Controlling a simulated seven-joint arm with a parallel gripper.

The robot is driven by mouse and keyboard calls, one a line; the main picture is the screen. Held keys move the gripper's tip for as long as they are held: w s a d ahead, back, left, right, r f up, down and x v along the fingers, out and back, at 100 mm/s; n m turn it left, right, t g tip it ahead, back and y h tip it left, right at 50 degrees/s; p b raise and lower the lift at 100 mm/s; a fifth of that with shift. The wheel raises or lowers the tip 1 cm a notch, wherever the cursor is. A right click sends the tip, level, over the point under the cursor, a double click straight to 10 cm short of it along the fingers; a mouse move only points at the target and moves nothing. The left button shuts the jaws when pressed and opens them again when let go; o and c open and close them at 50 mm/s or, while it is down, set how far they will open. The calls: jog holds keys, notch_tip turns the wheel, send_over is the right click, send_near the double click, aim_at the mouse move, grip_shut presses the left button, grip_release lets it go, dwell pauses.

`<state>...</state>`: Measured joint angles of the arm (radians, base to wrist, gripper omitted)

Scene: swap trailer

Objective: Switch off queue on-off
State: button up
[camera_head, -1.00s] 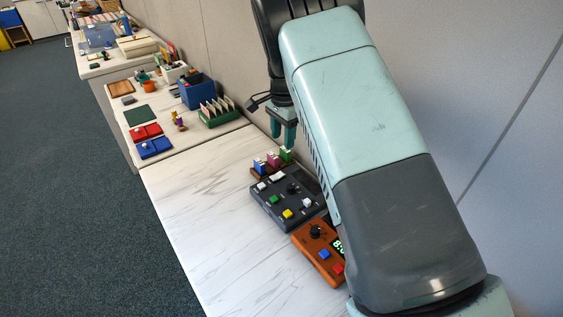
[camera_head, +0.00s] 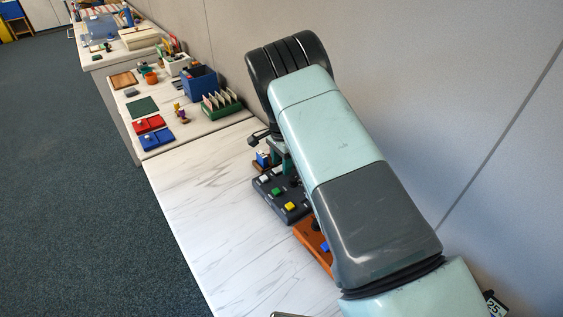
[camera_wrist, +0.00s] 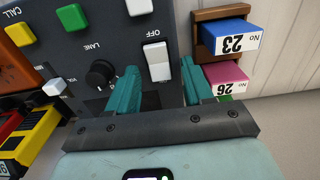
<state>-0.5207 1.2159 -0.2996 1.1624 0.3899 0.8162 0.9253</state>
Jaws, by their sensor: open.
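The dark grey queue panel (camera_head: 266,188) lies on the marbled counter, partly hidden by my arm. In the wrist view its white rocker switch (camera_wrist: 158,62) sits on the panel (camera_wrist: 115,45) with the printed word OFF beyond its far end. I cannot tell which end of the rocker is pressed. My gripper (camera_wrist: 160,82) is open and empty, its teal fingers on either side of the rocker's near end; contact cannot be told. In the head view my gripper (camera_head: 279,150) is mostly hidden behind my arm.
Beside the rocker are a black LANE knob (camera_wrist: 101,73), a green button (camera_wrist: 71,17), a yellow button (camera_wrist: 20,34) and a white slider (camera_wrist: 55,87). A wooden rack (camera_wrist: 203,14) with numbered tickets stands close right. An orange box (camera_head: 306,238) adjoins the panel.

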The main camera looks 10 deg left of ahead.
grip_shut()
jog(key=shift+s+a+t+h, duration=0.15)
jog(key=shift+t+h, duration=0.15)
jog(key=shift+h, duration=0.1)
jog(key=shift+t, duration=0.3)
grip_release()
